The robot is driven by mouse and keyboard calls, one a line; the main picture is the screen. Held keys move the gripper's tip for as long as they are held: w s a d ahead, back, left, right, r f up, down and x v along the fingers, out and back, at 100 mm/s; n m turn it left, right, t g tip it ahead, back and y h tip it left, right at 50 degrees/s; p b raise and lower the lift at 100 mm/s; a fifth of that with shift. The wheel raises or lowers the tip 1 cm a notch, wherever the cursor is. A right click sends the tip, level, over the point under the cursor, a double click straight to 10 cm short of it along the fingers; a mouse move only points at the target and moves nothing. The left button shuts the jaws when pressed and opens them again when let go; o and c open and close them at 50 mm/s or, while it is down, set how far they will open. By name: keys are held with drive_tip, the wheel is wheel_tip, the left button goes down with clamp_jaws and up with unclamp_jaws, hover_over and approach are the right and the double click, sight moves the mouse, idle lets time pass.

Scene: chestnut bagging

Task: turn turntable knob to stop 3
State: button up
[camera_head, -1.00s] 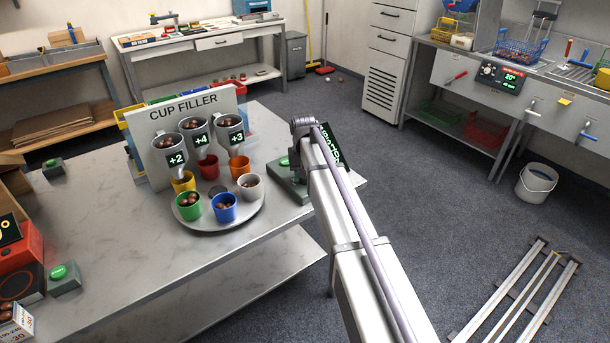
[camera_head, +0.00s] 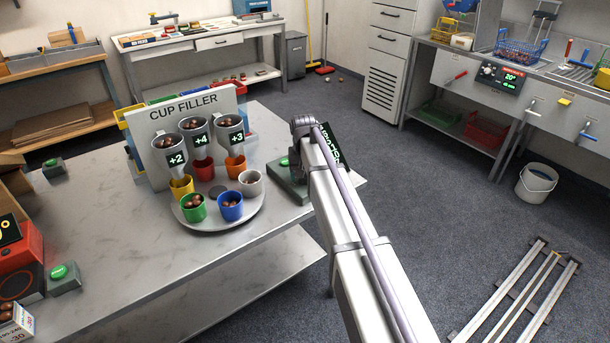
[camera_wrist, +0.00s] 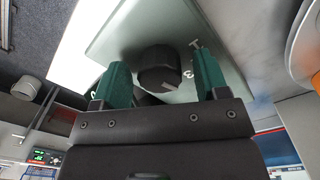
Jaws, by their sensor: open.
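The turntable knob (camera_wrist: 158,68) is a dark round knob on a grey-green panel (camera_wrist: 130,25) in the wrist view. My gripper (camera_wrist: 162,62) is open, one green finger on each side of the knob, with visible gaps. The round turntable (camera_head: 222,224) carries green (camera_head: 193,211), blue (camera_head: 230,210), grey (camera_head: 250,184), orange, red and yellow cups beneath the cup filler's funnels.
The cup filler board (camera_head: 150,150) stands behind the turntable on the grey table (camera_head: 110,235). A dark display with green text (camera_head: 333,150) is partly hidden by my arm. A box with a green button (camera_head: 63,278) stands at the table's left. The table's front middle is clear.

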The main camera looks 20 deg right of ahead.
wheel_tip(320, 180, up, 11)
drive_tip(key=p, duration=1.1)
drive_tip(key=shift+a+f, duration=0.1)
drive_tip(key=s+a+n, duration=0.1)
drive_tip(key=s+a, duration=0.1)
drive_tip(key=s, duration=1.3)
drive_tip(key=s+a+n, duration=0.1)
drive_tip(key=s+a, duration=0.1)
drive_tip(key=s, duration=1.2)
drive_tip(key=shift+s, duration=0.4)
drive_tip(key=shift+c, duration=0.3)
